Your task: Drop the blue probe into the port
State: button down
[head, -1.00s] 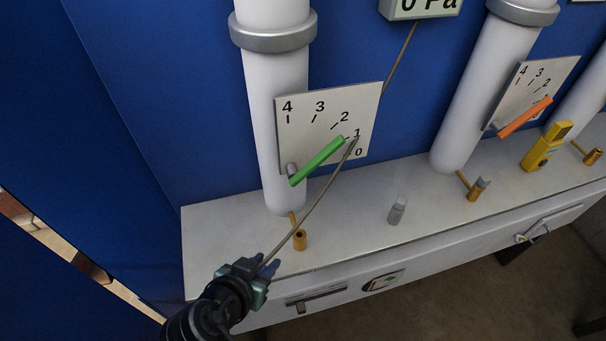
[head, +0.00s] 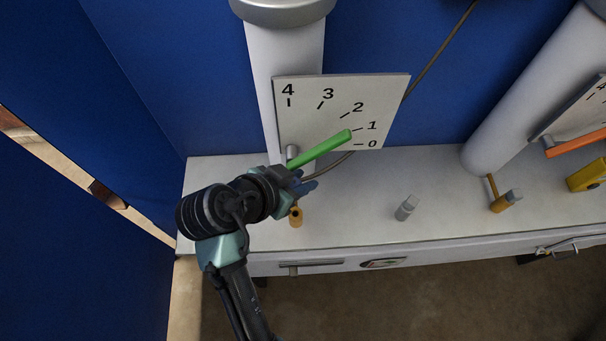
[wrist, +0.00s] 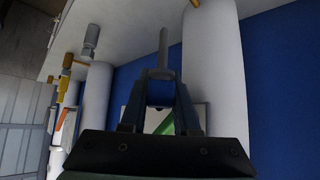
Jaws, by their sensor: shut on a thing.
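My gripper (head: 303,184) is shut on the probe (wrist: 163,48), which shows in the wrist view as a slim rod with a wider collar between the fingers; it looks grey there, not clearly blue. In the head view my wrist and fingers mostly hide it. A thin cable (head: 330,171) runs to the gripper from the upper right, passing behind the scale panel. The port, a small brass fitting with a dark hole (head: 296,216), stands on the white ledge just below the fingertips in the head view. The probe appears apart from the port.
A green lever (head: 325,147) and numbered panel (head: 350,90) stand close behind my gripper, before a white column (head: 284,52). A grey plug (head: 407,207) stands on the ledge (head: 360,215), farther right. Another brass fitting (head: 503,203) bears a grey plug. The ledge between is clear.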

jog(key=shift+d, duration=0.1)
jog(key=shift+f+b, duration=2.4)
jog(key=shift+f, duration=0.55)
jog(key=shift+f+b, duration=2.35)
jog(key=shift+f, duration=0.7)
jog(key=c, duration=0.6)
grip_release()
jog(key=shift+r, duration=0.15)
jog(key=b+v, duration=0.2)
jog(key=v, duration=1.1)
